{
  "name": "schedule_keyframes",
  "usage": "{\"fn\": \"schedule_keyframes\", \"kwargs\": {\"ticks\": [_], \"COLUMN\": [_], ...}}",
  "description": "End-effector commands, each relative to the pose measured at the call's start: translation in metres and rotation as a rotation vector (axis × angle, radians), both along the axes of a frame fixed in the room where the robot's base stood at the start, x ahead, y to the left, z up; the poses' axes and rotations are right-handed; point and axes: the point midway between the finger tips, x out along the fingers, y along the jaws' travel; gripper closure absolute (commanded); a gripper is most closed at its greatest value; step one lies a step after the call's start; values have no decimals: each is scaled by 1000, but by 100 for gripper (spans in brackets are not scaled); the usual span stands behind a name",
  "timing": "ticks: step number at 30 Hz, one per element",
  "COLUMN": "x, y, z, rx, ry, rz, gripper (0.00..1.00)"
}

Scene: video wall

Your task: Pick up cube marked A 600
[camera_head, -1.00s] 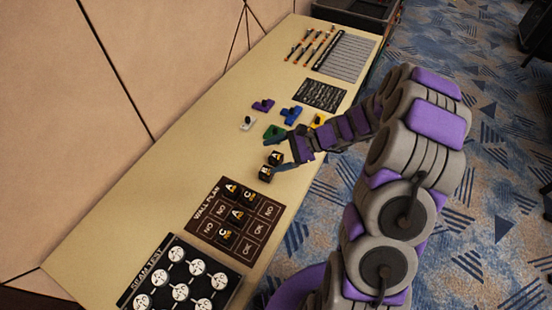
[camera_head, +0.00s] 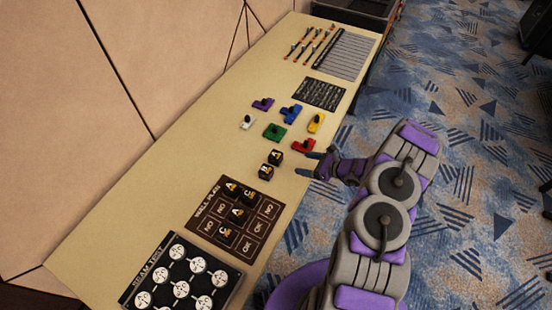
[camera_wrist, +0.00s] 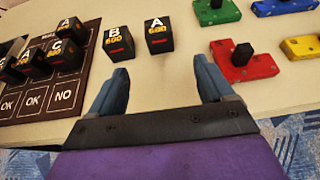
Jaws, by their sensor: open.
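The black cube marked A 600 (camera_wrist: 158,36) stands on the table just beyond my gripper in the wrist view; in the head view it is the upper cube (camera_head: 276,157) of a loose pair. The black cube marked B (camera_wrist: 117,41) stands close to its left. My gripper (camera_wrist: 160,72) is open and empty, its two blue-grey fingers spread on the near side of both cubes. Cube A lies roughly in line with the gap between the fingers, apart from them. In the head view my gripper (camera_head: 309,164) is at the table's right edge, right of the cubes.
A wall plan board (camera_head: 208,230) holding several black cubes lies nearer on the table (camera_head: 150,195). A red piece (camera_wrist: 244,66) sits close to my right finger, with green (camera_wrist: 216,12) and yellow (camera_wrist: 305,47) pieces beyond. The table left of the cubes is clear.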

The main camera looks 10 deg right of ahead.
Motion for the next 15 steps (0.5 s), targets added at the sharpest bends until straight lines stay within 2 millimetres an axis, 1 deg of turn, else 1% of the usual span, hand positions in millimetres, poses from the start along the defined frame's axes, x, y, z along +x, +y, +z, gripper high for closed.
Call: {"fn": "schedule_keyframes", "kwargs": {"ticks": [1,7,12,15], "x": [6,29,47,53], "y": [10,38,56,62], "z": [-7,-22,-32,-35], "rx": [0,1,0,1], "ry": [2,1,-1,-2], "rz": [6,8,7,4], "gripper": [19,19,19,19]}}
